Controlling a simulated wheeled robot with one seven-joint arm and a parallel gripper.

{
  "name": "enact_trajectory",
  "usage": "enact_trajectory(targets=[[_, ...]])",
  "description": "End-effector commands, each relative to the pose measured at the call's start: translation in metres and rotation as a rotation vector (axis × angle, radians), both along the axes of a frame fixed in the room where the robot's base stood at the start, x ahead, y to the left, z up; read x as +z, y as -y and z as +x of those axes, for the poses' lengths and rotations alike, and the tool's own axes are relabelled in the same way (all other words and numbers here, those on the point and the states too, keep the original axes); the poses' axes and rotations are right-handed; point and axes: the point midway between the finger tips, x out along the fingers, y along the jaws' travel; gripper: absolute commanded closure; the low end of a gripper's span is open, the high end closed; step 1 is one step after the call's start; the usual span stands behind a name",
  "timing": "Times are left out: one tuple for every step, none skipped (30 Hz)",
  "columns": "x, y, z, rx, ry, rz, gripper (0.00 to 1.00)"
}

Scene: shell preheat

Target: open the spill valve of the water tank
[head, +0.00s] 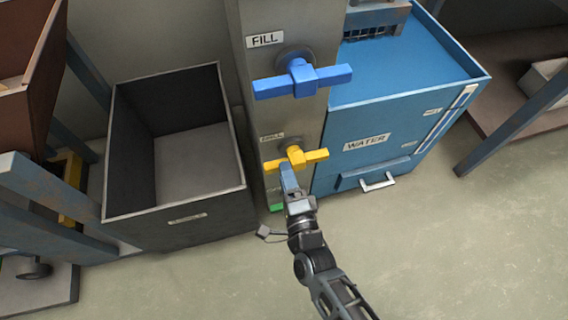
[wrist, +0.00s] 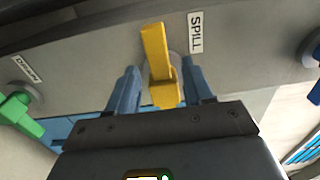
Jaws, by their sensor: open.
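The yellow spill valve handle (head: 318,156) is a horizontal bar on the grey column, below the blue handle. It also shows in the wrist view (wrist: 155,45), beside a white SPILL label (wrist: 195,32). My gripper (wrist: 159,82) is open, with one blue finger on each side of the near part of the yellow handle. Gaps show beside the handle, and I see no clear contact. In the head view my gripper (head: 287,172) is at the handle's left half and partly covers it. The blue water tank (head: 345,160) stands to the right of the column.
A blue FILL handle (head: 322,78) sits above on the column (head: 255,90). A green handle (wrist: 22,115) with a DRAIN label is at the left of the wrist view. An open dark bin (head: 190,222) stands left of the column. Floor in front is clear.

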Motion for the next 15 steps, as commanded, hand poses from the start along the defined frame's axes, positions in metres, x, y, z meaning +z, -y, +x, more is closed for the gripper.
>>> enact_trajectory(targets=[[-0.001,-0.003,0.009,0.0,0.001,0.0,0.49],[-0.001,-0.004,0.013,0.001,0.001,0.0,0.49],[-0.001,-0.006,0.018,0.001,0.0,-0.001,0.49],[-0.001,-0.007,0.022,0.001,0.0,-0.001,0.49],[-0.001,-0.007,0.025,0.001,0.0,-0.001,0.49],[-0.001,-0.008,0.028,0.001,-0.001,-0.001,0.49],[-0.001,-0.009,0.031,0.001,0.0,-0.001,0.49],[-0.001,-0.01,0.033,0.0,0.0,-0.001,0.49],[-0.001,-0.01,0.035,0.0,0.0,-0.001,0.49],[-0.001,-0.01,0.036,0.0,-0.001,-0.001,0.49],[-0.001,-0.011,0.037,0.0,-0.001,-0.001,0.49],[-0.001,-0.011,0.038,0.0,-0.002,-0.002,0.49],[-0.001,-0.011,0.038,0.0,-0.001,-0.002,0.49],[-0.001,-0.011,0.038,0.0,-0.001,-0.002,0.49],[-0.001,-0.011,0.038,0.0,-0.001,-0.002,0.49]])
